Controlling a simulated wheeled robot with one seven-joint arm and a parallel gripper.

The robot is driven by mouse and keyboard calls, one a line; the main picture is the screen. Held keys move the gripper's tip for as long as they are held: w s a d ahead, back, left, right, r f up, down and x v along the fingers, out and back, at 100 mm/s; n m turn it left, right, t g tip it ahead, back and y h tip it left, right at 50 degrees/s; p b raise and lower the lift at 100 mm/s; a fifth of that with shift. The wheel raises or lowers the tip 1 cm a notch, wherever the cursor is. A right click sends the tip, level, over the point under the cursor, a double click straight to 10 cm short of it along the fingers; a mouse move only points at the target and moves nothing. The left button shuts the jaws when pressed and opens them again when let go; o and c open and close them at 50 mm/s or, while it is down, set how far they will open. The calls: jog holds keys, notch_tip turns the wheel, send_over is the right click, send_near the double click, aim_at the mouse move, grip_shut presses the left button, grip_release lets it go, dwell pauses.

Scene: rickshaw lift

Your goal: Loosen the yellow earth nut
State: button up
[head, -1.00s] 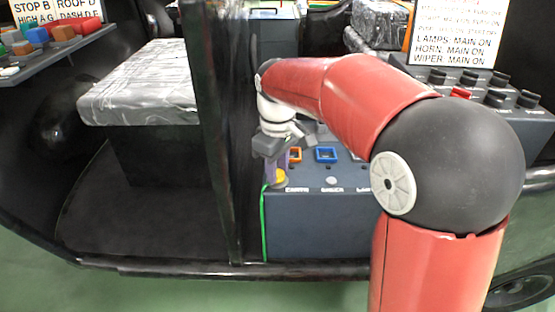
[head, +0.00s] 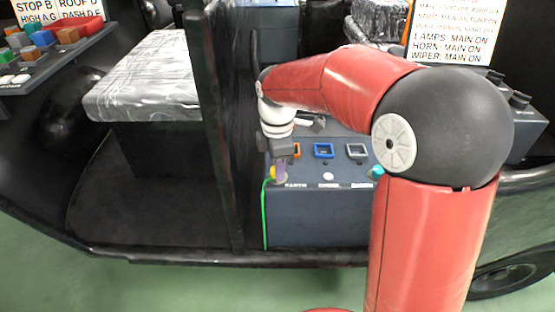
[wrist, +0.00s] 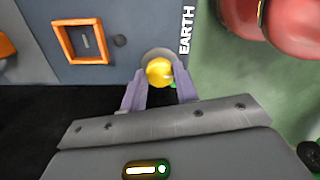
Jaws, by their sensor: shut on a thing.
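The yellow earth nut (wrist: 159,71) sits on a round grey base on the dark blue panel (head: 315,215), beside the word EARTH. In the wrist view my gripper (wrist: 154,85) has its two purple fingers on either side of the nut, shut on it. In the head view my gripper (head: 279,172) points down at the panel's left end, and only a bit of the yellow nut (head: 272,173) shows beside the fingers. A green wire (head: 264,215) runs down the panel's left edge from near the nut.
An orange-framed switch (wrist: 82,41) is near the nut. A blue-framed switch (head: 324,150) and a grey-framed one (head: 356,150) follow to the right. A black upright post (head: 222,130) stands just left of the panel. A covered seat (head: 145,85) is further left.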

jog(key=shift+n, duration=0.6)
jog(key=shift+a, duration=0.1)
jog(key=o, duration=1)
jog(key=shift+c, duration=0.2)
jog(key=shift+r, duration=0.1)
notch_tip(320, 180, up, 8)
jog(key=shift+f+p, duration=0.2)
jog(key=shift+p, duration=0.45)
